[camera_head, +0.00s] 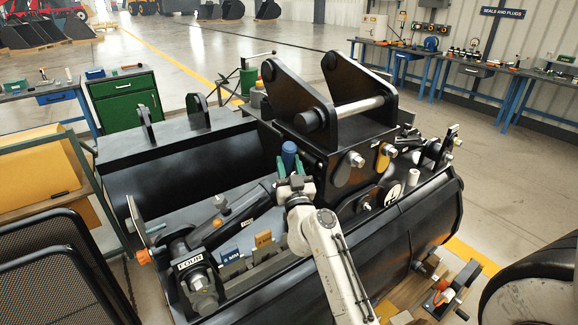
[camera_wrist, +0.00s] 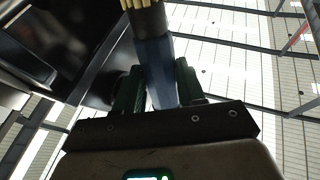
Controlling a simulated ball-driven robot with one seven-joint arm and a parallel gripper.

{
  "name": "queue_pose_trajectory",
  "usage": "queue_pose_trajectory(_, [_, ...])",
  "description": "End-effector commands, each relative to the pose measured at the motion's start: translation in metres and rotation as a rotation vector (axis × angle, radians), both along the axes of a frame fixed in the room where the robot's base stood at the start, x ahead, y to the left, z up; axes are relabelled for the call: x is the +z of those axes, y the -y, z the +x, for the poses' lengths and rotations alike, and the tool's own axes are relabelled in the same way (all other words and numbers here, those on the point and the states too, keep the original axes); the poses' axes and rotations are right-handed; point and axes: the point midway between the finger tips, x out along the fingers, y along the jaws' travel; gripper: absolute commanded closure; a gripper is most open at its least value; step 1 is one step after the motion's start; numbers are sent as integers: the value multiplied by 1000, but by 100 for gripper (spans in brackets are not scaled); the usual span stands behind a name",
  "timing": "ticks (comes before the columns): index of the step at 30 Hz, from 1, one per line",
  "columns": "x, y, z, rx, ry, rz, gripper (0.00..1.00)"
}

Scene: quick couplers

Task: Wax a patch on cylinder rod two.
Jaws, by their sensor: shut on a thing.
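My gripper (camera_head: 290,167) has green fingers, shut on a blue tool (camera_head: 289,152) above the black attachment. In the wrist view my gripper (camera_wrist: 157,88) has the tool's blue body (camera_wrist: 156,62) between its fingers. Beyond the blue is a dark collar, then a pale yellow end (camera_wrist: 138,4) cut off by the frame. A black cylinder (camera_head: 232,217) lies slanting to the left of my gripper, with a small tag (camera_head: 247,222) too small to read surely. Another tag (camera_head: 189,262) at its lower end seems to read FOUR. I cannot tell which rod is two.
A blue block (camera_head: 230,254) and an orange block (camera_head: 263,239) stand below the cylinder. A tall black bracket (camera_head: 335,150) with a thick pin rises close right of my gripper. Black mesh panels (camera_head: 50,285) stand at lower left. Open floor lies beyond.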

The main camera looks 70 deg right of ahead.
Motion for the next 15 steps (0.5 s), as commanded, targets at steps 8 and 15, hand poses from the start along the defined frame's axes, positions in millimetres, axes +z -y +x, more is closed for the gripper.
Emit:
queue_pose_trajectory(8, [-1,0,0,0,1,-1,100])
queue_pose_trajectory(15, [-4,3,2,0,1,-1,100])
